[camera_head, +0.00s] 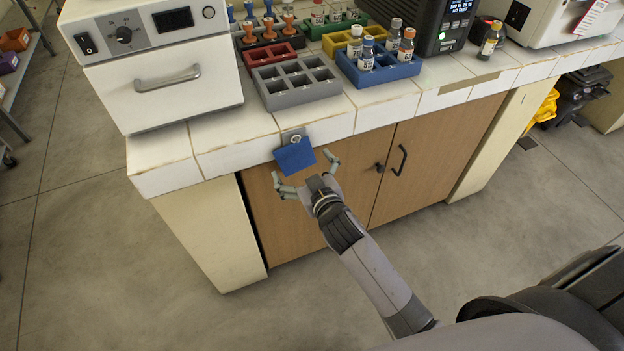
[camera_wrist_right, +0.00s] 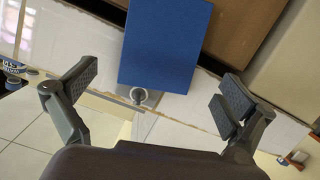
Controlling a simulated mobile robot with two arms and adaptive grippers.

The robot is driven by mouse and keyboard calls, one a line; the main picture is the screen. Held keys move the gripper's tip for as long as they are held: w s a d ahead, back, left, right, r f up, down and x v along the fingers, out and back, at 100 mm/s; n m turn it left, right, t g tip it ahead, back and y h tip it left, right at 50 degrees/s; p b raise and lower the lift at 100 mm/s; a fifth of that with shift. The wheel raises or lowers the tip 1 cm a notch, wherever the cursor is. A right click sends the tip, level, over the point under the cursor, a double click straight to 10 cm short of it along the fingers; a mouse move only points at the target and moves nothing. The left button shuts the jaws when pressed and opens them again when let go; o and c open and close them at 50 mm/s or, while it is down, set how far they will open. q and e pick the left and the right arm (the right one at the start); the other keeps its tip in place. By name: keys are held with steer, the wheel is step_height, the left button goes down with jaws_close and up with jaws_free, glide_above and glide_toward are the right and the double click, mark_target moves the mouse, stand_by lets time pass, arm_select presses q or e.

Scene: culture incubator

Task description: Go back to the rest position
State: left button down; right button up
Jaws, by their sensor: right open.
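My right gripper (camera_head: 305,170) is open and empty in front of the wooden cabinet doors, just below the counter's front edge. Its two fingers stand wide apart, and they also show spread in the right wrist view (camera_wrist_right: 160,90). A flat blue square piece (camera_head: 295,157) is at the counter edge by a small grey plate with a round knob (camera_head: 295,138). In the right wrist view the blue piece (camera_wrist_right: 165,45) lies between and beyond the fingers. I cannot tell whether any finger touches it. My left gripper is not in view.
The tiled counter (camera_head: 225,130) holds a white oven-like unit (camera_head: 160,75), a grey rack (camera_head: 297,82), a red rack (camera_head: 270,53) and a blue rack (camera_head: 385,72) with bottles. Wooden cabinet doors (camera_head: 430,165) stand behind my arm. The floor (camera_head: 120,270) at left is clear.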

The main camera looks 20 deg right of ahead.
steer(key=v, duration=0.8)
steer(key=s+f+g+p, duration=0.1)
steer(key=s+f+g, duration=0.4)
steer(key=f, duration=1)
steer(key=s+f+g+p, duration=0.15)
steer(key=s+f, duration=0.45)
steer(key=f, duration=0.9)
steer(key=s+d+f+g, duration=0.2)
steer(key=s+f, duration=0.3)
steer(key=s, duration=0.4)
steer(key=s+d+f+g+p, duration=0.1)
steer(key=s+f, duration=0.4)
steer(key=s, duration=0.5)
steer(key=s+d+f+g, duration=0.3)
steer(key=s+f+g, duration=0.2)
steer(key=s, duration=0.5)
steer(key=shift+f+m+h+p, duration=0.3)
steer(key=shift+m+p, duration=0.05)
steer(key=shift+m, duration=0.05)
steer(key=shift+s, duration=0.1)
